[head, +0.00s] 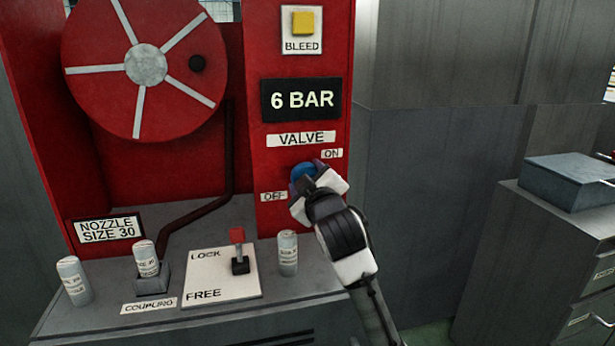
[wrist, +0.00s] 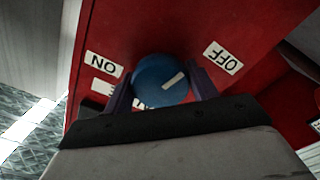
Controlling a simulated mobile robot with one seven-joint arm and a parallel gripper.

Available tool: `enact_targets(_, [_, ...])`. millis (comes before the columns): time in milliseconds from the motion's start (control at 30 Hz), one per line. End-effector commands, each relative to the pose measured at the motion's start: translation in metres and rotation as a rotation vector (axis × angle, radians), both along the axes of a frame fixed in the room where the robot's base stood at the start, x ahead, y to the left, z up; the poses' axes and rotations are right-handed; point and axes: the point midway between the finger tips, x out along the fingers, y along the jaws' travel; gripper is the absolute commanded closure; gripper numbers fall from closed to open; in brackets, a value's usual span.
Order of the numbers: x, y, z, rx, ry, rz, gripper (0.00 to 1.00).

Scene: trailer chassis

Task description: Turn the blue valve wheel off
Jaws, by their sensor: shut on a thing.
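The blue valve wheel (head: 303,172) is on the red panel under the VALVE label (head: 301,138), mostly hidden by my gripper in the head view. The ON label (head: 332,153) is at its upper right and the OFF label (head: 273,197) at its lower left. In the wrist view the blue valve wheel (wrist: 158,82) sits between the two fingers of my gripper (wrist: 161,88), which is shut on it. Its white pointer mark (wrist: 173,80) slants toward the OFF label (wrist: 223,58), on the side away from the ON label (wrist: 104,65).
A display (head: 301,100) reads 6 BAR, below a yellow BLEED button (head: 303,22). A red hose reel (head: 145,65) is at upper left. The ledge holds several nozzles and a red lever (head: 238,250) on a LOCK/FREE plate. Grey cabinets (head: 545,255) stand at right.

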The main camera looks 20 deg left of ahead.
Motion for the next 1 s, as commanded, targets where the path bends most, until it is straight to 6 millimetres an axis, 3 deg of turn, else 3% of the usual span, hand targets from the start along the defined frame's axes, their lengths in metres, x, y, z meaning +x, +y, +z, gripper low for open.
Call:
enact_targets(500, [-0.0009, 0.0017, -0.0006, 0.369, 0.255, 0.001, 0.65])
enact_targets(1000, [-0.001, 0.0012, -0.0014, 0.52, 0.354, 0.0, 0.65])
